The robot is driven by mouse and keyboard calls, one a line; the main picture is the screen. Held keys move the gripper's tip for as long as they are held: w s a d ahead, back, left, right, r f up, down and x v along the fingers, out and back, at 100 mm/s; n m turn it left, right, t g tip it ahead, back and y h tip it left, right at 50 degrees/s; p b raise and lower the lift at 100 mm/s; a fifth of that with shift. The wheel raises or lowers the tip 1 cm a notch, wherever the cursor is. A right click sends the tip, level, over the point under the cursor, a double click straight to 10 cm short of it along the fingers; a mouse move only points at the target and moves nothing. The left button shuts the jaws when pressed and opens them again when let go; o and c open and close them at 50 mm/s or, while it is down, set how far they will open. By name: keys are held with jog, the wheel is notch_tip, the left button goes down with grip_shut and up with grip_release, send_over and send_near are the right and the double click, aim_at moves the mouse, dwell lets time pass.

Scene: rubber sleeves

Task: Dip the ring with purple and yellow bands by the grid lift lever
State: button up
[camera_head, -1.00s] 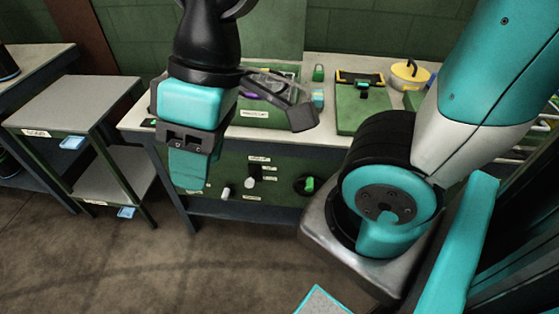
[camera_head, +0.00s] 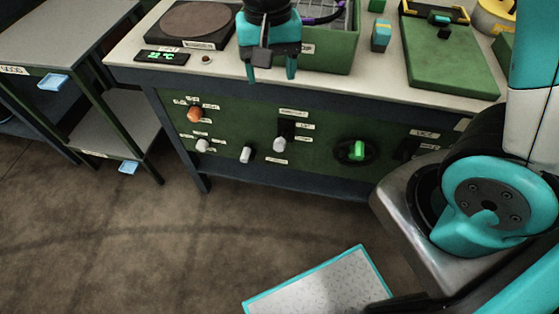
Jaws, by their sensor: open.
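A purple arc (camera_head: 324,19), perhaps part of the ring, shows over the green bath box (camera_head: 340,61) at the back of the bench; yellow bands cannot be made out. Thin grey bars of a grid (camera_head: 311,12) show beside it, partly cut off by the top edge. My gripper (camera_head: 271,76) points down with teal fingers apart, empty, in front of the box and near the bench's front edge. On the green front panel below it, a white-tipped lever (camera_head: 280,143) stands in a black slot plate. The panel labels are too small to read, so I cannot tell which control is the grid lift.
The panel also has an orange knob (camera_head: 195,114), white knobs (camera_head: 203,145) and a green handle (camera_head: 357,150). A hotplate (camera_head: 194,23) with a green display (camera_head: 162,56) is left. A green tray (camera_head: 450,65) is right. The floor before the bench is clear.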

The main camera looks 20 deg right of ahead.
aim_at(278, 141)
jog(key=d+f+m+b, duration=0.1)
jog(key=f, duration=0.8)
jog(key=w+d+f+m+h+b, duration=0.1)
jog(key=f, duration=0.8)
jog(key=w+f+m+b, duration=0.1)
jog(key=f+b, duration=0.1)
jog(key=f, duration=0.7)
jog(key=shift+w+d, duration=0.15)
jog(key=shift+d, duration=0.25)
grip_shut()
jog(key=shift+a, duration=0.1)
